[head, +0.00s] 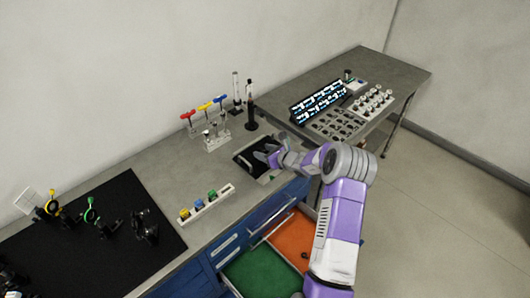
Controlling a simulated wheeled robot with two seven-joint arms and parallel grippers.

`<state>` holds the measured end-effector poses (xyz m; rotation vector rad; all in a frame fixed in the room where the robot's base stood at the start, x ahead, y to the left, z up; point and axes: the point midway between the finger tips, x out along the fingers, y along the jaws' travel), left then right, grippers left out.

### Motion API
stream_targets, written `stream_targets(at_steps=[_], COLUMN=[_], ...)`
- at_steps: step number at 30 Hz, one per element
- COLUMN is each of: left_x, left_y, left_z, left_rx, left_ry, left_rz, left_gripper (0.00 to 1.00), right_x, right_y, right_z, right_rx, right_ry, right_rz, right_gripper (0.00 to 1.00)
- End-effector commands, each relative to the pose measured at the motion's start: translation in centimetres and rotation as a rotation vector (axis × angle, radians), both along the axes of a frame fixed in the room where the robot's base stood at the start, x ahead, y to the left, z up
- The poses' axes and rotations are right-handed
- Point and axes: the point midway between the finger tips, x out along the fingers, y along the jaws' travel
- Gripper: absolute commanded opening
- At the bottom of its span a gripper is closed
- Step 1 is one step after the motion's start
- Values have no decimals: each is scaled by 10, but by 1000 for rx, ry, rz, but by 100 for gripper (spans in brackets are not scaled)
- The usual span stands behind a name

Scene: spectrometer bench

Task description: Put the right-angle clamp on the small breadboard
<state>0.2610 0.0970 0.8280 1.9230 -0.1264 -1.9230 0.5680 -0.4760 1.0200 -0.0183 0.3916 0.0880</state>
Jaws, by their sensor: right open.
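A small dark square board (241,157), which looks like the small breadboard, lies on the grey bench near its right end. My right gripper (263,155) is open over the board's right part, and my right arm reaches in from the lower right. The gap to the board is too small to judge. I cannot pick out the right-angle clamp for certain; a tiny dark item (304,255) shows in the orange section of the open drawer. My left gripper is out of view.
A large black board (110,262) with optical mounts covers the bench's left. A block with coloured pieces (206,203), a rack with coloured-top items (217,142) and dark posts (251,120) stand near the small board.

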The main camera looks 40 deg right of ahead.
Motion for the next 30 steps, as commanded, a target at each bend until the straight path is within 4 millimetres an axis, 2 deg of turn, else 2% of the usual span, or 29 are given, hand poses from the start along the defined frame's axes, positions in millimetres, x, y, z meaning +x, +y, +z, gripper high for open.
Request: stream_targets(at_steps=[2,5,12,18,24,30], left_x=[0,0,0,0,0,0], left_y=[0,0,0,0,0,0], left_z=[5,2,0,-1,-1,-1], left_rx=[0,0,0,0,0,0], left_ry=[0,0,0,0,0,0], left_rz=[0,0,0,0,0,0], left_gripper=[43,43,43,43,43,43], right_x=[0,-14,-64,-96,-110,-111], right_y=[0,-3,-7,-10,-10,-10], right_z=[4,9,29,43,48,48], right_rx=[0,-2,-3,-1,0,0], right_ry=[0,0,1,0,0,0], right_rz=[0,-2,-3,-3,0,0], right_gripper=[52,52,52,52,52,52])
